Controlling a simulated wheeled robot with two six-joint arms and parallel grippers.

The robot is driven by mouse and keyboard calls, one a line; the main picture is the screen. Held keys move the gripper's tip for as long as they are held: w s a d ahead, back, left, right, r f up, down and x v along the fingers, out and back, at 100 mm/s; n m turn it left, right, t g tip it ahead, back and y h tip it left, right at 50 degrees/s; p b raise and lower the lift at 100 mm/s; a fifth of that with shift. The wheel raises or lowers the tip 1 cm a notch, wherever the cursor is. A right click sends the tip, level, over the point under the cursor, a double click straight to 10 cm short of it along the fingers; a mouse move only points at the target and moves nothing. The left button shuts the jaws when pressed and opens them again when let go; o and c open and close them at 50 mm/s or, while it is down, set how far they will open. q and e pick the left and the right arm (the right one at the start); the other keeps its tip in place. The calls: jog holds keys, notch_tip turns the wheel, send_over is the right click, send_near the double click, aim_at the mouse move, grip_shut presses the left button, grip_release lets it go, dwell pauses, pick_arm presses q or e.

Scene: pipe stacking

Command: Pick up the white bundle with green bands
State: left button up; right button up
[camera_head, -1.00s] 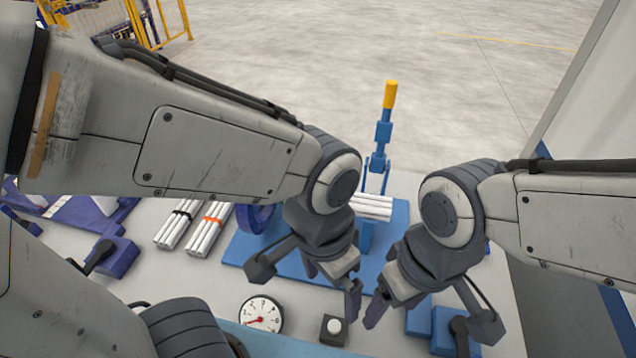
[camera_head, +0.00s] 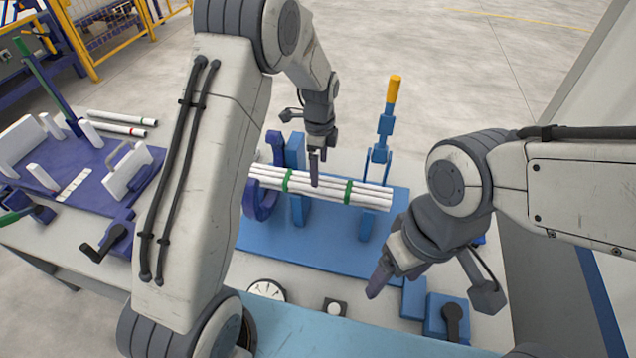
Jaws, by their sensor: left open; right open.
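The white bundle with green bands (camera_head: 360,194) lies across the blue supports of the blue fixture (camera_head: 330,245), in the middle of the head view. Two green bands show around its white pipes. My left gripper (camera_head: 316,165) is open, pointing down at the bundle's middle, between the two bands. Its fingertip overlaps the bundle in the picture; I cannot tell whether it touches. My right gripper (camera_head: 382,275) is open and empty, in front of the bundle's right end and apart from it. The bundle's left end is near the purple ring (camera_head: 262,203).
A blue lever with a yellow handle (camera_head: 393,90) stands behind the bundle's right part. A purple fixture (camera_head: 80,170) with white blocks is at the left, with white pipes (camera_head: 118,130) behind. A dial gauge (camera_head: 266,290) and small button box (camera_head: 335,307) are in front.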

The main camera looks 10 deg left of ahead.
pick_arm(q)
jog(key=shift+f, duration=0.75)
jog(key=f+p, duration=0.1)
jog(key=f, duration=0.1)
jog(key=f+p, duration=0.2)
jog(key=shift+a, duration=0.2)
jog(key=shift+f, duration=0.65)
grip_shut()
jog(key=shift+r, duration=0.2)
